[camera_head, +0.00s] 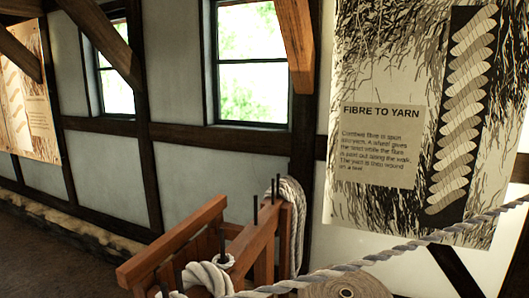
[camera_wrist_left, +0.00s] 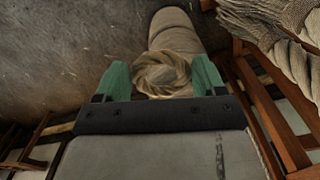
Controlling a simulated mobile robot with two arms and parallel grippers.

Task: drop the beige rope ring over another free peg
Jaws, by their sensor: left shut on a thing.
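In the left wrist view, my left gripper (camera_wrist_left: 163,82) is shut on the beige rope ring (camera_wrist_left: 163,75), which sits between its two green fingertips. A thick pale cylindrical thing lies behind the ring in that view (camera_wrist_left: 175,32). In the head view, a wooden rack (camera_head: 180,240) carries several thin dark pegs. A pale thick rope (camera_head: 210,275) is looped near the front pegs. Neither gripper shows in the head view, and I cannot see the ring there.
A hank of rope (camera_head: 293,215) hangs at the rack's far end. A taut rope (camera_head: 400,248) crosses the lower right, over a wound coil (camera_head: 345,287). A large panel (camera_head: 380,150) hangs on the wall. Wooden bars (camera_wrist_left: 285,135) and thick ropes (camera_wrist_left: 285,40) stand right of my left gripper.

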